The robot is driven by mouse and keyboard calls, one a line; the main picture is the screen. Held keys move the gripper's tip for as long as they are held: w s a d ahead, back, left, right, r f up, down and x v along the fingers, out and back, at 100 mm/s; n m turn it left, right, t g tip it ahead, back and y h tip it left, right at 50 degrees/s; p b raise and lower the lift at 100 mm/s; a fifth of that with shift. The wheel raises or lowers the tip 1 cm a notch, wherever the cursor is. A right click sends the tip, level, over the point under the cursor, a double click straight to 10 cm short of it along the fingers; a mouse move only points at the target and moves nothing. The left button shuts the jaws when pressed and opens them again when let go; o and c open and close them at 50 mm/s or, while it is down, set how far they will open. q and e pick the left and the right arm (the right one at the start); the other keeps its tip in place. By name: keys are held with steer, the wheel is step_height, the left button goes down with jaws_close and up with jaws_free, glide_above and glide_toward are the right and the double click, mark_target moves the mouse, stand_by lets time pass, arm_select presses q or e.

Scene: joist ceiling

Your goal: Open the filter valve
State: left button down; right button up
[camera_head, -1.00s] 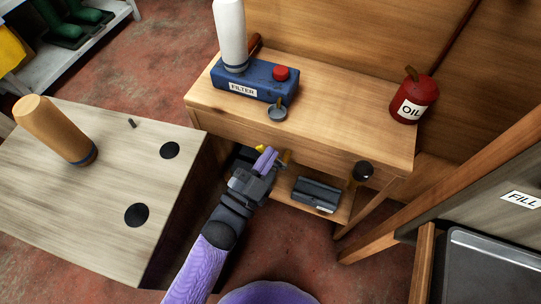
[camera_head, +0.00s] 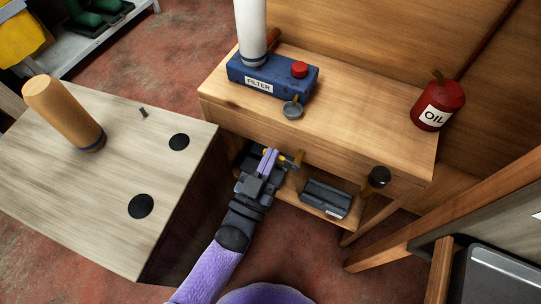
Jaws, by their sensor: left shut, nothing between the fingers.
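The blue filter box (camera_head: 272,78) labelled FILTER stands on the wooden bench, with a white cylinder (camera_head: 251,30) upright on it and a red knob (camera_head: 299,69) on top. A small round grey part with a brass handle (camera_head: 292,109) sits at its front edge. My left gripper (camera_head: 268,160) is shut and empty, in front of the bench and below its top edge. A brass-coloured lever-like piece (camera_head: 296,159) shows just right of the fingers; I cannot tell whether they touch. Which part is the valve is not clear. My right gripper is not in view.
A pale table (camera_head: 60,190) with a tan cylinder (camera_head: 62,112) and two black discs stands at left. A red OIL can (camera_head: 438,104) stands on the bench (camera_head: 365,105). A black knob (camera_head: 379,177) sticks out in front. A dark box (camera_head: 326,198) lies on the lower shelf.

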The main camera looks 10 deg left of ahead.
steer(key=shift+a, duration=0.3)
